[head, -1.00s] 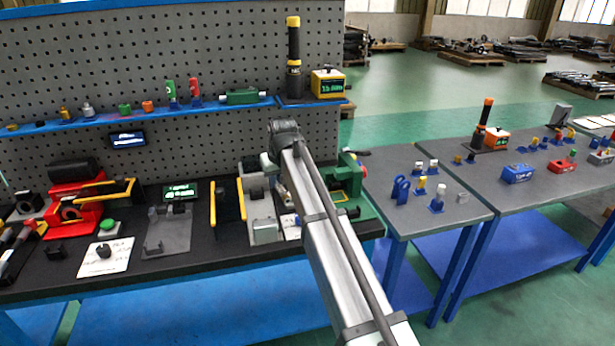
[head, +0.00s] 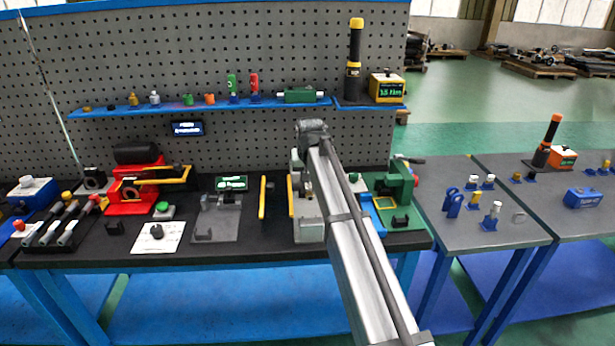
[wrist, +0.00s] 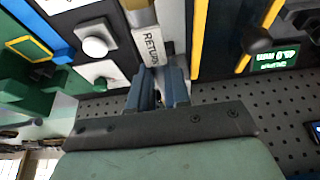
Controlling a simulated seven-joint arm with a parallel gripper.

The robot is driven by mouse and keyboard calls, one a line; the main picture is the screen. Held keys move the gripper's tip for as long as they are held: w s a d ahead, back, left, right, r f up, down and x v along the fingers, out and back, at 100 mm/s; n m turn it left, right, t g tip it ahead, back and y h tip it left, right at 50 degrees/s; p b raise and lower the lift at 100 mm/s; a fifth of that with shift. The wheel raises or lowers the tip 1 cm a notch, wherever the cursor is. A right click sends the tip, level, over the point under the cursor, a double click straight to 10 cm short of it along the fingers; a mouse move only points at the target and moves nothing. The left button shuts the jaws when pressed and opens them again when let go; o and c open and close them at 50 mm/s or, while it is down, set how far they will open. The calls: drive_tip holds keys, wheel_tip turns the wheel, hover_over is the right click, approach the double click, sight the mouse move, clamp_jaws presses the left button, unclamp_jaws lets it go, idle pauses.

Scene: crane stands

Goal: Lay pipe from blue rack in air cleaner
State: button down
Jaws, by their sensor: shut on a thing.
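My gripper (wrist: 165,90) shows in the wrist view, with two blue-grey fingers close together. They are shut on a narrow thing, which I take for the pipe; the fingers hide most of it. A pale strip marked RETURN (wrist: 150,42) lies just beyond the fingertips. In the head view my own arm hides the gripper and what it holds. At the left of the bench, several dark tubes with pale bands (head: 62,224) lie slanted side by side. I cannot tell which fixture is the air cleaner or which is the blue rack.
A red fixture (head: 128,190) stands to the left and a green one (head: 398,188) to the right. A blue shelf (head: 210,103) with small parts runs along the pegboard. Grey side tables (head: 490,235) stand at the right.

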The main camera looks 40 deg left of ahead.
drive_tip(key=shift+f, duration=0.15)
drive_tip(key=shift+f, duration=4.15)
drive_tip(key=c, duration=1)
unclamp_jaws()
drive_tip(key=shift+r, duration=0.1)
drive_tip(key=v, duration=1.3)
drive_tip(key=shift+s+d+r, duration=0.1)
drive_tip(key=shift+s+r, duration=0.05)
drive_tip(key=shift+r, duration=0.15)
